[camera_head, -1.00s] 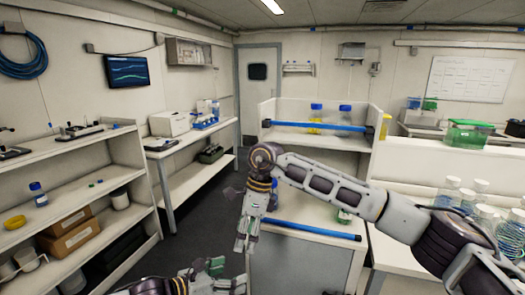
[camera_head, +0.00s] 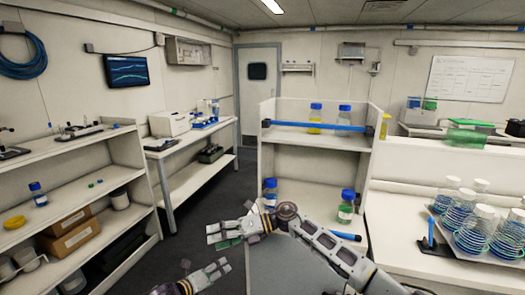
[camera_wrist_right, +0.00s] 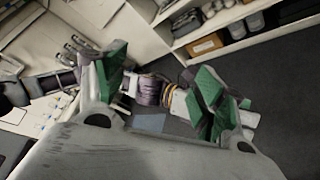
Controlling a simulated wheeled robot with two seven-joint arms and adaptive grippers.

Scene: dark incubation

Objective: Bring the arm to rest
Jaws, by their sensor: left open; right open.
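My left gripper (camera_head: 212,270) is lower in the head view, open and empty over the floor, close below the right gripper. A gap shows between the two grippers in the head view. Part of my left arm shows beyond the right fingers in the wrist view.
A shelf unit (camera_head: 325,160) stands ahead with blue-capped bottles (camera_head: 346,206) and a blue bar (camera_head: 315,126) across its upper shelf. A right counter (camera_head: 400,245) holds a rack of several bottles (camera_head: 475,235). Left shelves (camera_head: 80,145) carry boxes (camera_head: 70,232). Dark floor (camera_head: 205,190) lies between.

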